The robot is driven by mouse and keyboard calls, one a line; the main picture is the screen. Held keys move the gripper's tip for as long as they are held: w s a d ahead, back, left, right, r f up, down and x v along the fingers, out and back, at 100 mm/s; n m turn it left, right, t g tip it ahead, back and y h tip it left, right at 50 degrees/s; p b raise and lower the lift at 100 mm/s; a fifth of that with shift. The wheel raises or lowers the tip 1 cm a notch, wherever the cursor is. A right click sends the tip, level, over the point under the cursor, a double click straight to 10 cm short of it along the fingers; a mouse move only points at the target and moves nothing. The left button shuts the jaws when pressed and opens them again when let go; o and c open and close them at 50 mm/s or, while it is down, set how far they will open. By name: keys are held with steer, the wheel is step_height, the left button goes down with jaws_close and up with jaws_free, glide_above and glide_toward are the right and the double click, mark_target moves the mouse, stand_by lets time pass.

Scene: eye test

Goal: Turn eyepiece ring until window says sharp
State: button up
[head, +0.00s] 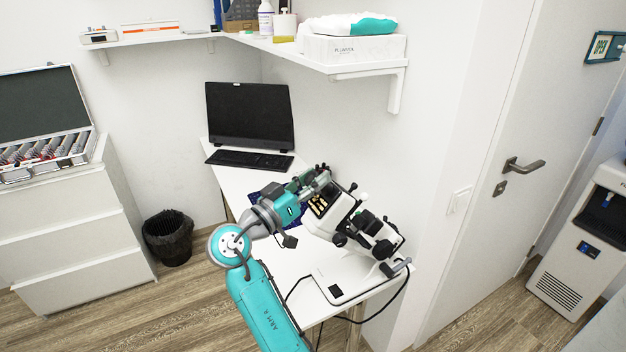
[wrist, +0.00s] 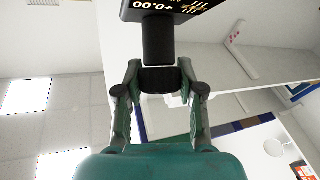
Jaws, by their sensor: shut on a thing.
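The white and black eye-test instrument (head: 345,218) stands on the white desk. My gripper (head: 318,184) reaches its upper left side. In the wrist view my gripper (wrist: 159,74) has a finger on each side of the black eyepiece ring (wrist: 160,82), shut on it. A black tube (wrist: 158,40) runs from the ring to a dark window (wrist: 172,8). The window shows pale figures upside down that look like +0.00, beside a pale striped mark. The top of the window is cut off, and I cannot read any word there. In the head view my gripper largely hides the ring.
A black monitor (head: 250,116) and keyboard (head: 249,160) stand behind on the desk (head: 228,181). A shelf (head: 365,68) with boxes hangs above. A dark cable (head: 378,310) hangs at the desk's front. A black bin (head: 170,238) stands left on the floor.

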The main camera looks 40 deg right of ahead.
steer(key=o, duration=1.2)
steer(key=shift+c, duration=0.2)
steer(key=shift+a, duration=0.1)
steer(key=a+f, duration=0.2)
steer(key=a, duration=0.9)
steer(key=shift+s+a+f, duration=0.15)
steer(key=shift+s+a, duration=0.05)
steer(key=shift+a, duration=0.1)
